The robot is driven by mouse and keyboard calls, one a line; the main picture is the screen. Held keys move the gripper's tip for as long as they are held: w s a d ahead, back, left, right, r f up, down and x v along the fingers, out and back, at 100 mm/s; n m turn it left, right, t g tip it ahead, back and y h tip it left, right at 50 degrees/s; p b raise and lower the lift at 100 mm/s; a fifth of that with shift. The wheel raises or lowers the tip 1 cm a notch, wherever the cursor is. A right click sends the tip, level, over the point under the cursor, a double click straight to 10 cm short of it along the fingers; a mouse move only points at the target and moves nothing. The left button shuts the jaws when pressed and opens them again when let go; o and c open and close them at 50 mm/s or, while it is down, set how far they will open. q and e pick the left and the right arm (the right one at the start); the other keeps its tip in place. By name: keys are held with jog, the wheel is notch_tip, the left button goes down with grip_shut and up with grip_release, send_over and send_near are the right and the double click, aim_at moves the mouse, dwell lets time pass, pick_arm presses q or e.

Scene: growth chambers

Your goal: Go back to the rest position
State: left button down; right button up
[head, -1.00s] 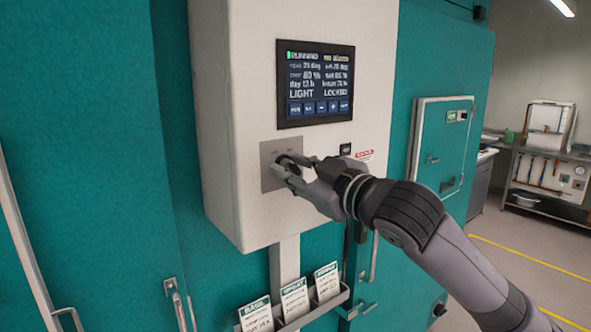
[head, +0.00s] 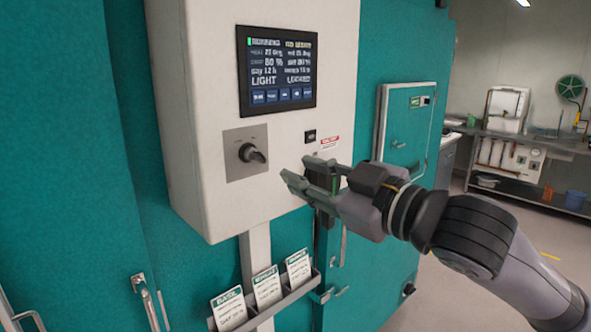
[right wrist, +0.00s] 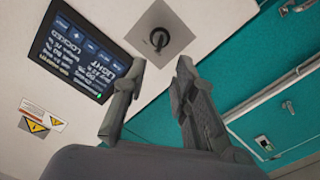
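My right gripper (head: 302,174) is open and empty, in front of the lower right part of the white control box (head: 190,110). Its two fingers are spread apart, and they also show in the right wrist view (right wrist: 160,72). The black rotary knob (head: 252,153) on its grey plate (head: 232,168) is to the left of the fingertips, clear of them. In the right wrist view the knob (right wrist: 159,40) lies beyond the gap between the fingers, with nothing touching it. My left gripper is not in view.
A lit screen (head: 277,70) sits above the knob. A rack (head: 262,312) with several cards is below the box. Teal chamber walls (head: 75,120) with metal handles stand behind. A shelf bench (head: 530,190) is at the far right, with open floor before it.

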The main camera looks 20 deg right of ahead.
dwell(0.5)
notch_tip(320, 180, down, 31)
jog(key=m+g+h, duration=0.4)
jog(key=m+g, duration=0.1)
jog(key=g, duration=0.1)
jog(key=s+f+m+g+h, duration=0.25)
jog(key=s+f+g, duration=0.55)
jog(key=s+f, duration=1.4)
notch_tip(320, 180, down, 30)
jog(key=s+b, duration=0.1)
jog(key=b, duration=0.5)
jog(key=s+d+f+g+b, duration=0.1)
jog(key=s+f+b, duration=0.1)
jog(key=s+f, duration=0.6)
jog(key=s+d+f+g+b, duration=0.1)
jog(key=s+f+b, duration=0.2)
jog(key=s+f, duration=0.6)
notch_tip(320, 180, down, 5)
jog(key=shift+d+f, duration=0.1)
jog(key=shift+d, duration=0.1)
